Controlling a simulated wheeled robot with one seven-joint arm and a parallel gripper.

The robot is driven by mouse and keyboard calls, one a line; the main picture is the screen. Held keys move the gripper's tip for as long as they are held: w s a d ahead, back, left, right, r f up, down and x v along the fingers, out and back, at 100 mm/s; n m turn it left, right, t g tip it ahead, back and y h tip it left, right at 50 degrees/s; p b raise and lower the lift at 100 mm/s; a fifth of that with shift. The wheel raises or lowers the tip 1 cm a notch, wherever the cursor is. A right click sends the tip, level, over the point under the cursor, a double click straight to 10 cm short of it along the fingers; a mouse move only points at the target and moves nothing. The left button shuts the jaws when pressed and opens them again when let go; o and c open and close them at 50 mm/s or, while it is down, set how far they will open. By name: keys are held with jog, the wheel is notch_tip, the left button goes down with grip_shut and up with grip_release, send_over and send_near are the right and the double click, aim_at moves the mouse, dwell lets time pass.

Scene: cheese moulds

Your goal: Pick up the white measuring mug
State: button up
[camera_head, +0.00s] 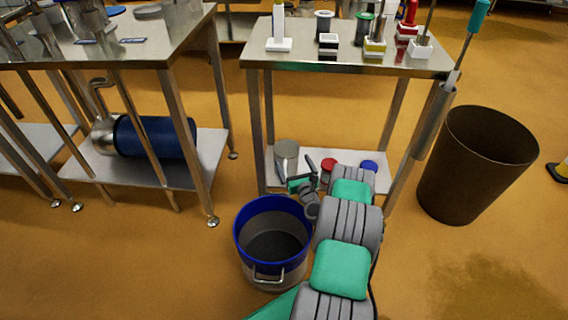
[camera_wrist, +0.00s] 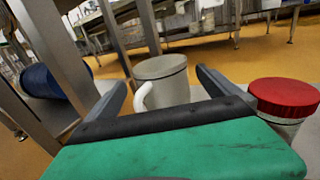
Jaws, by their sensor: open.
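The white measuring mug (camera_wrist: 165,82) stands upright in the wrist view, just ahead of my gripper (camera_wrist: 163,88) and between the lines of its two fingers. Its handle (camera_wrist: 143,97) faces left and toward me. In the head view the mug (camera_head: 286,152) looks grey-white and stands at the left end of the table's lower shelf. My gripper (camera_head: 308,170) also shows there, close in front of the mug and to its right. The fingers are open with nothing held. Whether a fingertip touches the mug cannot be told.
A red-lidded tub (camera_wrist: 284,98) stands close to the right finger. A blue-lidded one (camera_head: 369,166) is further right on the shelf (camera_head: 268,172). A table leg (camera_head: 257,130) rises left of the mug. A blue-rimmed bucket (camera_head: 272,203) stands on the floor beside my arm.

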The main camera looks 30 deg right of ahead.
aim_at(290, 158)
jog(key=b+x, duration=0.1)
jog(key=x, duration=0.3)
jog(key=shift+w+f+b, duration=0.1)
jog(key=shift+w+b, duration=0.1)
jog(key=shift+b, duration=0.2)
jog(key=shift+w, duration=0.25)
jog(key=c, duration=1.7)
jog(key=shift+r, duration=0.2)
